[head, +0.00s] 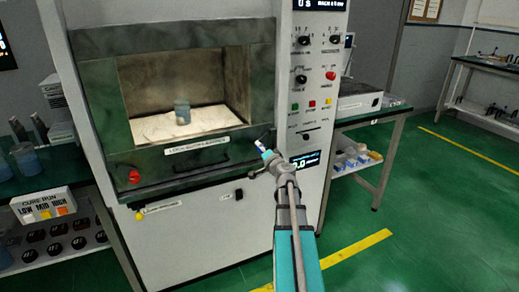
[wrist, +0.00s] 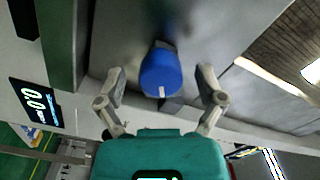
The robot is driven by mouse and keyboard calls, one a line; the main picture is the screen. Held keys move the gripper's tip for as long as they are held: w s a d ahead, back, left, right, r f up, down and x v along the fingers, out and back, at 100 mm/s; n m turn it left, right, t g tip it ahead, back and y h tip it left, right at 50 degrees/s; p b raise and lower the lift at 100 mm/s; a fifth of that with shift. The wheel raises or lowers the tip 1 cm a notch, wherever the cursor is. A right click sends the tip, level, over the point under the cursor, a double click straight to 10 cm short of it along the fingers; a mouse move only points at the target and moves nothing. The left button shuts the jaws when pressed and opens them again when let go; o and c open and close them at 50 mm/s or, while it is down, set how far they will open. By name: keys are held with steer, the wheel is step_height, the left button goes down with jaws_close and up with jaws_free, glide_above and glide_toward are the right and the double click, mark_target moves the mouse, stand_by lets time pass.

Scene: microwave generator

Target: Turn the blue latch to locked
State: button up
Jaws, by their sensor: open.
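The blue latch (wrist: 161,72) is a round knob with a white mark at its lower edge in the wrist view. In the head view a small blue and white part of it (head: 262,146) shows at the right end of the microwave door's lower frame. My gripper (wrist: 162,84) is open, with one finger on each side of the latch. The fingers look apart from it. In the head view my gripper (head: 264,160) is small and partly hides the latch.
The microwave chamber holds a blue beaker (head: 182,112) on a pale floor (head: 150,126). A red button (head: 134,176) sits on the door's lower left. The control panel (head: 316,80) rises right of the latch. A side bench (head: 372,112) stands further right.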

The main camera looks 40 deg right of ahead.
steer(key=v, duration=1)
stand_by(0.4)
steer(key=w+a+f+n+g+y, duration=0.2)
steer(key=a+f+n+y, duration=0.1)
steer(key=a, duration=0.5)
steer(key=w+a+f+n+g+y, duration=0.2)
steer(key=a+f+n+y, duration=0.15)
steer(key=a, duration=0.55)
steer(key=w+a+f+n+g+y, duration=0.1)
steer(key=a+f+n+g+y, duration=0.15)
steer(key=a, duration=0.55)
steer(key=s+a+f+n+g+h, duration=0.25)
steer(key=s+a+f+g, duration=0.25)
steer(key=a, duration=0.3)
steer(key=s+a+f+n+g+h, duration=0.2)
steer(key=s+a+f+n+g, duration=0.3)
steer(key=a, duration=0.3)
step_height(320, 180, up, 24)
steer(key=s+m+p, duration=0.1)
steer(key=p, duration=2.2)
steer(key=shift+g+p, duration=0.35)
steer(key=shift+g, duration=0.1)
steer(key=shift+d, duration=0.2)
